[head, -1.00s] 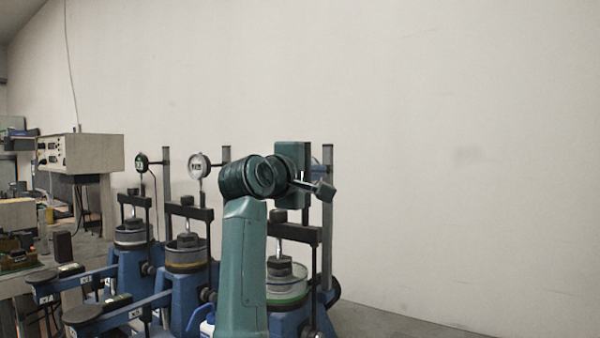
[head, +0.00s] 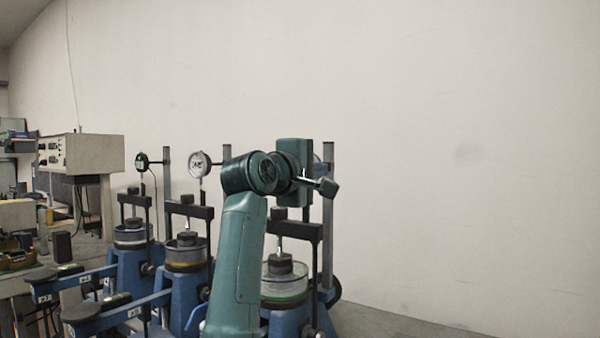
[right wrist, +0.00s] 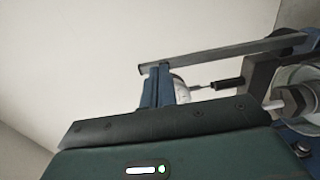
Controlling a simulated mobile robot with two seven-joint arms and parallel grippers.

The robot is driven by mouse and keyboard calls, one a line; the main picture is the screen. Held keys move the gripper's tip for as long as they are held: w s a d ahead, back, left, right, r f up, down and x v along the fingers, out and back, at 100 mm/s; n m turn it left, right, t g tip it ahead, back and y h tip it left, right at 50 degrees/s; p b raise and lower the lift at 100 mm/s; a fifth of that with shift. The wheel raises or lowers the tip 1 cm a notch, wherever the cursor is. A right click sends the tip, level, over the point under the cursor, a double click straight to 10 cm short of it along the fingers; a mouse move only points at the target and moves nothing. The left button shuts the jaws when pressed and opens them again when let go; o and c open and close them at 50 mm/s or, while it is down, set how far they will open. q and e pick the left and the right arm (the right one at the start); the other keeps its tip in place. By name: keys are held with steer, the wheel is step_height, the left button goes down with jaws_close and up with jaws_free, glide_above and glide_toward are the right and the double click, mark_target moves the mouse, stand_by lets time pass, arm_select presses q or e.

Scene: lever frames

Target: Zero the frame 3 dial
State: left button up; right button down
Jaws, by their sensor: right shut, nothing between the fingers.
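Three lever frames stand in a row in the head view. The rightmost, taken as frame 3, has a grey post (head: 327,215), a black crosshead (head: 297,230) and a clear round cell (head: 284,280). Its dial is hidden there behind my right arm and hand. In the right wrist view a white dial (right wrist: 181,90) shows partly, with a thin stem running right; its reading cannot be seen. My right gripper (right wrist: 159,72) is shut and empty, its blue-grey fingers in front of the dial. Contact cannot be told. The hand (head: 293,170) is beside the post. My left gripper is out of view.
The middle frame has a white-faced dial (head: 199,164), the left one a dark-edged dial (head: 141,162). Blue lever arms (head: 135,312) reach toward the front left. A control box (head: 82,153) stands at left. The wall (head: 460,150) at right is bare.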

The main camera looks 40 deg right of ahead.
steer(key=b+v, duration=0.2)
steer(key=v, duration=0.4)
steer(key=shift+s, duration=0.15)
steer(key=shift+d+r, duration=0.1)
stand_by(0.3)
